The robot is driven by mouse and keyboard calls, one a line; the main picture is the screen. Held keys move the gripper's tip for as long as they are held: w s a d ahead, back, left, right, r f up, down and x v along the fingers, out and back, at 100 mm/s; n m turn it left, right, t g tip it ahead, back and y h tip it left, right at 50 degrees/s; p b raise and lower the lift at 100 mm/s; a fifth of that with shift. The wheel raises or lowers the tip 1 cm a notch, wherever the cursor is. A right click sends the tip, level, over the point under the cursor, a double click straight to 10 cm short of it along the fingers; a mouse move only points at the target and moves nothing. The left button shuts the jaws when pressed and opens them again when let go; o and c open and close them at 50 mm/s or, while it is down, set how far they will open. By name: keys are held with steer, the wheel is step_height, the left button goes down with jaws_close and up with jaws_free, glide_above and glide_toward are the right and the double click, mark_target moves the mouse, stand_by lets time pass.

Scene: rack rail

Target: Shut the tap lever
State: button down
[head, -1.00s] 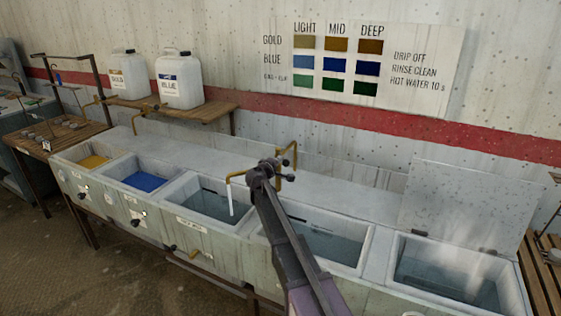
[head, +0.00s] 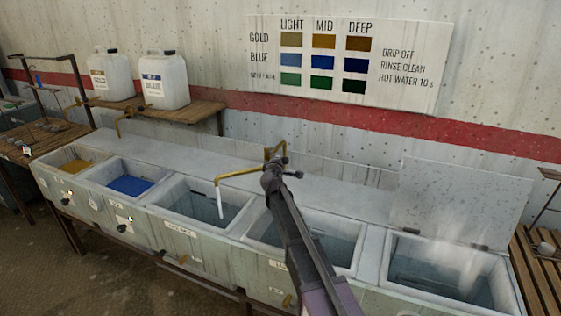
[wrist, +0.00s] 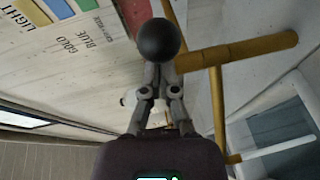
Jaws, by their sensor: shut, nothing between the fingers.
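The brass tap (head: 238,174) stands behind the basins, with a pale stream (head: 219,203) falling from its spout into the middle basin. In the wrist view the brass tap pipe (wrist: 217,115) and lever bar (wrist: 245,51) are at the right, and the pale stream (wrist: 286,145) shows too. A dark ball knob (wrist: 157,40) is at the lever's left end, just ahead of my fingertips. My gripper (head: 278,163) is beside the tap in the head view; in the wrist view its fingers (wrist: 158,78) are shut and empty. I cannot tell if they touch the knob.
A row of basins (head: 180,233) runs across the front, one yellow and one blue inside. Two white jugs (head: 163,80) stand on a wooden shelf (head: 205,112). A raised lid (head: 460,200) is at the right, with steam below. A colour chart (head: 345,60) hangs behind.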

steer(key=shift+w+d, duration=0.55)
steer(key=shift+d, duration=0.3)
steer(key=shift+w+d, duration=0.3)
steer(key=shift+w, duration=0.15)
steer(key=shift+s, duration=0.15)
steer(key=s+d+r+p, duration=0.2)
steer(key=s, duration=1)
steer(key=shift+s, duration=0.3)
steer(key=shift+r, duration=0.1)
